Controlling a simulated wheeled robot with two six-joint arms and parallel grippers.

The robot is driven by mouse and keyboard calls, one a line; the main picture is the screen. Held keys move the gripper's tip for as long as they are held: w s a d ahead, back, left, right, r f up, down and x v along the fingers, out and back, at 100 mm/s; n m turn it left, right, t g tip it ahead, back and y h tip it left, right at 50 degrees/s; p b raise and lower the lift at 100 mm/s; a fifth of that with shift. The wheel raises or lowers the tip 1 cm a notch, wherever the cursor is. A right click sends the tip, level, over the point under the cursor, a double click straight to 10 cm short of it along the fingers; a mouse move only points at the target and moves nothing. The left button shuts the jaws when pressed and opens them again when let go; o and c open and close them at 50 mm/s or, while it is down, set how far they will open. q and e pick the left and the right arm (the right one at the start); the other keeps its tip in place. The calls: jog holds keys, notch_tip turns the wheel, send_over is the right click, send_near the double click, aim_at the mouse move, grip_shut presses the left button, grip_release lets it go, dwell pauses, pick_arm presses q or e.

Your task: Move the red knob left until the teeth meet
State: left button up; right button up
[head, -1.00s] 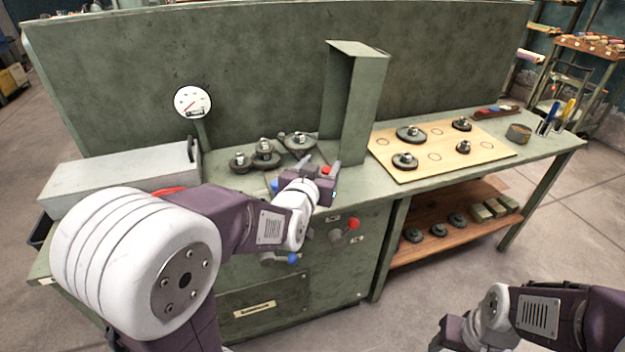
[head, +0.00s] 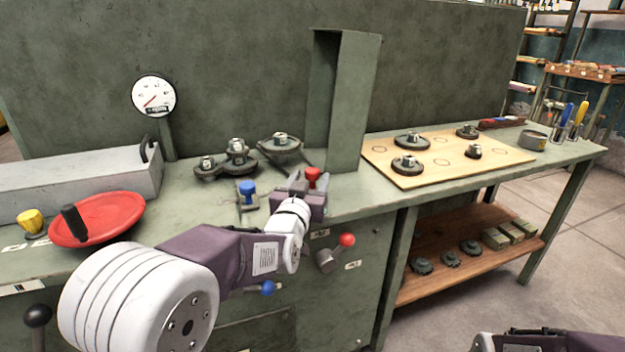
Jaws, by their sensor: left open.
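The red knob (head: 312,174) stands on the bench top just left of the foot of the tall green upright. My left gripper (head: 309,184) is open, with its fingers at the knob, one on its left and one near its right. I cannot tell whether they touch it. Behind it, dark gears (head: 237,156) sit on the bench, with another gear (head: 279,146) to their right. A gap seems to show between them, but the teeth are too small to judge. My right gripper is out of the picture; only part of its arm shows at bottom right.
A blue knob (head: 247,188) stands left of the red one. The tall green upright (head: 352,100) rises close on the right. A red handwheel (head: 97,219) lies at left. A red-ball lever (head: 347,240) sticks out of the front panel. A wooden board (head: 445,175) with gears lies at right.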

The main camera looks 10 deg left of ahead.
pick_arm(q)
jog(key=shift+w, duration=1.5)
grip_shut()
